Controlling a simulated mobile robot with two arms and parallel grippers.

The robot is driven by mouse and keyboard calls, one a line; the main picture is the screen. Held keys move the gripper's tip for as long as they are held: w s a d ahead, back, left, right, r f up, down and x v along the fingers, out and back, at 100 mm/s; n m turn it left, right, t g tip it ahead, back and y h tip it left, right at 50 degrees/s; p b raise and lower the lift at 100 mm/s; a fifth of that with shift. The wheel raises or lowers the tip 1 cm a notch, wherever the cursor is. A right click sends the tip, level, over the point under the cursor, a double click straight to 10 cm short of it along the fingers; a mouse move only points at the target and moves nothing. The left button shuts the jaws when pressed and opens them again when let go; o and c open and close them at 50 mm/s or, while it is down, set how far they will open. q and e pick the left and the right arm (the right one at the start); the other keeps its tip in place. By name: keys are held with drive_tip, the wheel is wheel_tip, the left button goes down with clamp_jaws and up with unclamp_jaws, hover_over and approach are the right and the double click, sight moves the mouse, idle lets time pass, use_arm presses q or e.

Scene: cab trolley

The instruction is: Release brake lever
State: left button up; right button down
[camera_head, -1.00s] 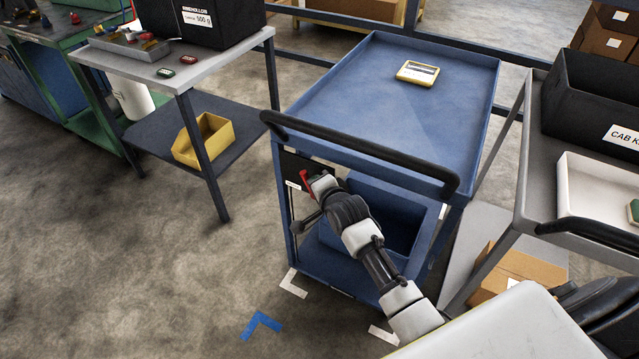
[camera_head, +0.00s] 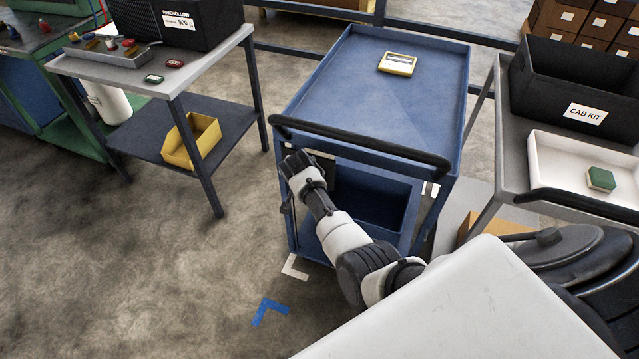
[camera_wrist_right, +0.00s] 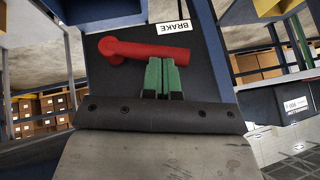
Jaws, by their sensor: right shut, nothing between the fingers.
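The red brake lever (camera_wrist_right: 150,51) shows in the right wrist view, mounted on a dark panel (camera_wrist_right: 205,68) beside an upside-down BRAKE label (camera_wrist_right: 172,27). Its round end is at the left and its arm lies nearly level across the picture. My right gripper (camera_wrist_right: 163,77) has its green fingers together and empty, their tips at the lever's arm. I cannot tell whether they touch it. In the head view my right arm reaches to the left front of the blue trolley (camera_head: 330,85) and hides the lever. My left gripper is not in view.
A black handlebar (camera_head: 360,143) runs above my right wrist. A yellow-framed item (camera_head: 397,64) lies on the trolley top. A grey table with a yellow bin (camera_head: 190,140) stands left, and a cart with a CAB KIT box (camera_head: 545,90) stands right. Floor at front left is clear.

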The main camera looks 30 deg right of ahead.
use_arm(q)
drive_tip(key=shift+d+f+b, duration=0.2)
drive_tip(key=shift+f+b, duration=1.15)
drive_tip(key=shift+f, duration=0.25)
use_arm(e)
drive_tip(key=shift+w+a+f+n+g+h, duration=0.2)
drive_tip(key=shift+w+f+g+h, duration=0.1)
drive_tip(key=shift+f+g, duration=0.15)
drive_tip(key=shift+w+a+f+n+g+h, duration=0.1)
drive_tip(key=shift+w+f+n+g+h, duration=0.1)
drive_tip(key=shift+f+g+h, duration=0.2)
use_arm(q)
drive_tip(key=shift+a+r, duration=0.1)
use_arm(e)
drive_tip(key=shift+r, duration=0.1)
